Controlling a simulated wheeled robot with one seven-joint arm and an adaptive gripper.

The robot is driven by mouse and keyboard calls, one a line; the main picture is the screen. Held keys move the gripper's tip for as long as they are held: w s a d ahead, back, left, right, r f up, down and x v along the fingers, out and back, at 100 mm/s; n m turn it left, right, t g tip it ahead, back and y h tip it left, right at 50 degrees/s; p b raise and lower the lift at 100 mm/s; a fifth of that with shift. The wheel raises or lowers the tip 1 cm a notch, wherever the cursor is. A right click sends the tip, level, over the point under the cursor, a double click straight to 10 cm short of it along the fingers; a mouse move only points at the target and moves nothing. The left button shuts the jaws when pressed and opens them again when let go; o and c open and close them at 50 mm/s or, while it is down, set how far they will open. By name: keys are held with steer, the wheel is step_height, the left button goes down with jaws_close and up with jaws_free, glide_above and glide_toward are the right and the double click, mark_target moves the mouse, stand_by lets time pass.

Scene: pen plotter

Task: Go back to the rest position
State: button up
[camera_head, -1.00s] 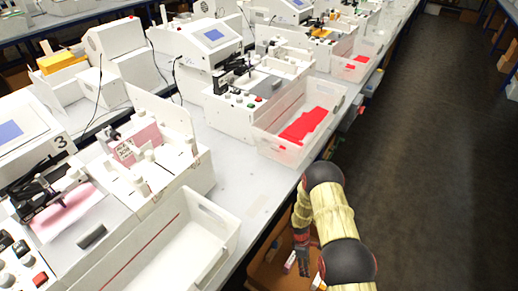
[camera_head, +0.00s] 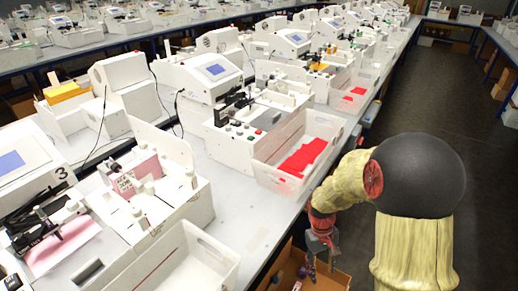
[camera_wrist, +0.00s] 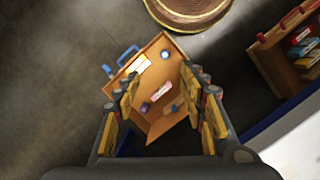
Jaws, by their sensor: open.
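My gripper (camera_head: 322,264) hangs at the end of my arm, to the right of the table's front edge, above a cardboard box. In the wrist view my gripper (camera_wrist: 160,108) has its fingers spread wide with nothing held between them. The box (camera_wrist: 150,62) is below the fingers and holds a few small items. My arm is bent, its dark round joint high at the right of the head view.
The white table (camera_head: 245,225) carries several plotter machines and trays. A clear bin (camera_head: 265,175) with red sheets stands near its edge. A white tray (camera_head: 215,262) is nearer. Dark floor (camera_head: 470,150) is free on the right. A shelf (camera_wrist: 285,50) shows at right in the wrist view.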

steer(key=s+r+m+t, duration=0.1)
steer(key=s+r, duration=0.4)
steer(key=r, duration=0.5)
steer(key=s+a+r+m+t, duration=0.1)
steer(key=s+r+t, duration=0.3)
steer(key=r, duration=0.6)
steer(key=s+r+m+t+y, duration=0.1)
steer(key=s+r+t, duration=0.2)
steer(key=s+r, duration=0.4)
step_height(320, 180, up, 3)
steer(key=shift+a+r+p, duration=0.2)
steer(key=shift+a+p, duration=0.05)
steer(key=shift+p, duration=0.2)
